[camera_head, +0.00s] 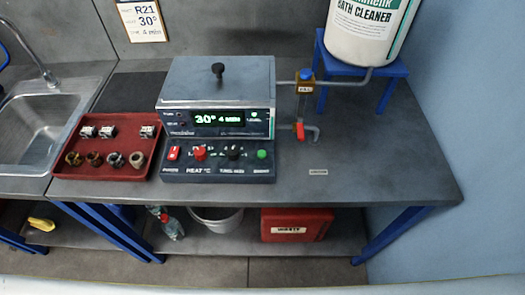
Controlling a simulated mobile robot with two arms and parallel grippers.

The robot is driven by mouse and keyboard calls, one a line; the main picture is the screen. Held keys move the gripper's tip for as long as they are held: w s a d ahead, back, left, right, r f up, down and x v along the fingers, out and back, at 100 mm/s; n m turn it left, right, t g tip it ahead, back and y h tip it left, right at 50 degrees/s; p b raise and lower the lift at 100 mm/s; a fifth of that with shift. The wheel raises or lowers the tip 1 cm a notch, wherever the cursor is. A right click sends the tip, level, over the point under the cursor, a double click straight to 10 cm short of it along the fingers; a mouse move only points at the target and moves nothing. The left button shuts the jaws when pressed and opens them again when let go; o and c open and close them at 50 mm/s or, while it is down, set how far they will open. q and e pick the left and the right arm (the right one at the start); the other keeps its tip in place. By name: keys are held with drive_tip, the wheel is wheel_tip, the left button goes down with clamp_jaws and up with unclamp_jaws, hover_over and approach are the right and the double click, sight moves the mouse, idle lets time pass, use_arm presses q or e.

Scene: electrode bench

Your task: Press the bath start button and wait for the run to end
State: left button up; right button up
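The bath (216,80) is a grey box with a closed lid and a black knob on top. The control panel (218,173) in front carries a red switch (173,153), a red knob (199,153), a black knob (234,152) and a green button (262,154) at the right end. The small labels under them are too blurred to read surely. Neither of my grippers shows in the head view.
A red tray (68,168) with several small parts lies left of the bath, beside a sink (45,125). A valve pipe with a red handle (300,130) stands at the bath's right. A white cleaner drum (365,30) sits on a blue stand (392,70).

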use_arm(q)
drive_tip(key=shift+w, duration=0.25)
